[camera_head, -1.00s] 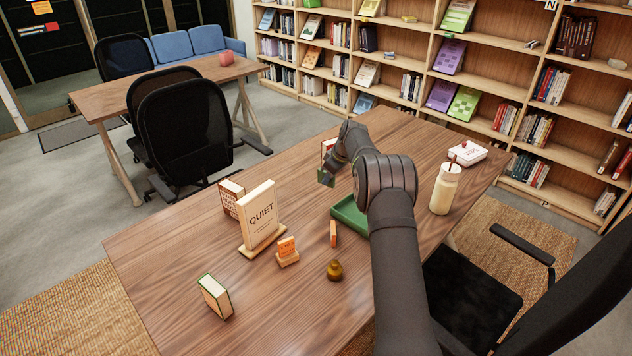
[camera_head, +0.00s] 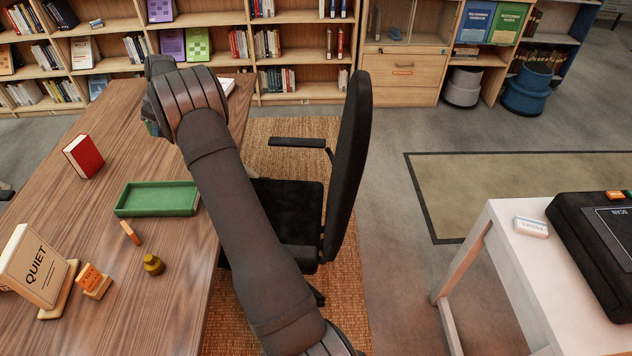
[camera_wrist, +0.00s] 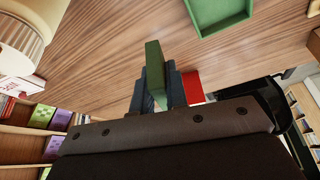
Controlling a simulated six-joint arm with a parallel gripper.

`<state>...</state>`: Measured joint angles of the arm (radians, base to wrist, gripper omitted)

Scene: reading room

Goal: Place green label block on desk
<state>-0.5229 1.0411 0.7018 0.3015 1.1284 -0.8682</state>
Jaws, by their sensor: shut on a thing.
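My gripper (camera_wrist: 157,88) is shut on the green label block (camera_wrist: 154,60), which stands out between its dark fingers in the wrist view. In the head view my arm hides most of the gripper, and only a small greenish part shows at its far left side. The block is over the brown wooden desk (camera_head: 110,145); whether it touches the desk I cannot tell. A red book (camera_head: 83,157) stands on the desk left of the gripper; it also shows beside the fingers in the wrist view (camera_wrist: 193,87).
On the desk are a green tray (camera_head: 155,199), a small orange block (camera_head: 131,232), a brass-coloured object (camera_head: 153,265), an orange sign (camera_head: 93,281) and a QUIET sign (camera_head: 35,268). A bottle (camera_wrist: 22,40) is near in the wrist view. A black chair (camera_head: 345,170) adjoins the desk.

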